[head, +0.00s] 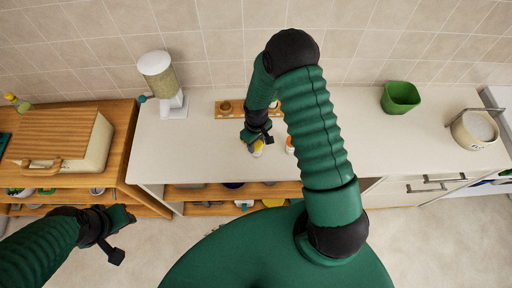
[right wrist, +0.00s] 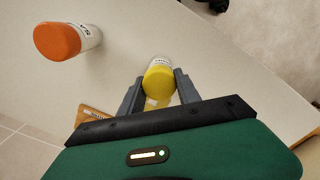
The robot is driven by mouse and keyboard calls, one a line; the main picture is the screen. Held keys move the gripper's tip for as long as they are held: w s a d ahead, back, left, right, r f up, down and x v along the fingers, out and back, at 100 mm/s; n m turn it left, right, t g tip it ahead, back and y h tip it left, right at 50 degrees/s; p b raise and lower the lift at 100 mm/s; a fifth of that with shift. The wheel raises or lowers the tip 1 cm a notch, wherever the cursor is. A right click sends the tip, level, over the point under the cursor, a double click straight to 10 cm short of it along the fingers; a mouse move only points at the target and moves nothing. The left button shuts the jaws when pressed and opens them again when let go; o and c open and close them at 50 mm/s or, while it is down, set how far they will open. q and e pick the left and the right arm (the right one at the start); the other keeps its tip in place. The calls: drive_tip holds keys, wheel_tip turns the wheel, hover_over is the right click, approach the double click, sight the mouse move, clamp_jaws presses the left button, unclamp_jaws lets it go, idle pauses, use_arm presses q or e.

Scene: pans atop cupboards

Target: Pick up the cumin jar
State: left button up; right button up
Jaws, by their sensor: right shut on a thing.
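A jar with a yellow lid (right wrist: 160,80) stands between the fingers of my right gripper (right wrist: 158,90) in the right wrist view, and the gripper is shut on it. In the head view my right gripper (head: 252,143) and this yellow jar (head: 258,150) are near the front edge of the white counter. A white jar with an orange lid (right wrist: 62,41) stands apart from it, and shows to its right in the head view (head: 290,146). The labels are too small to read, so I cannot tell which is cumin. My left gripper (head: 121,216) is empty-looking at lower left; its opening is unclear.
The white counter (head: 400,142) has free room on the right. A wooden rack (head: 229,107) stands behind the right gripper. A dispenser (head: 163,82), a green container (head: 400,97) and a pot (head: 474,130) are on the counter. A bread box (head: 62,139) is at left.

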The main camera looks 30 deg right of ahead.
clamp_jaws()
drive_tip(key=shift+r, duration=0.1)
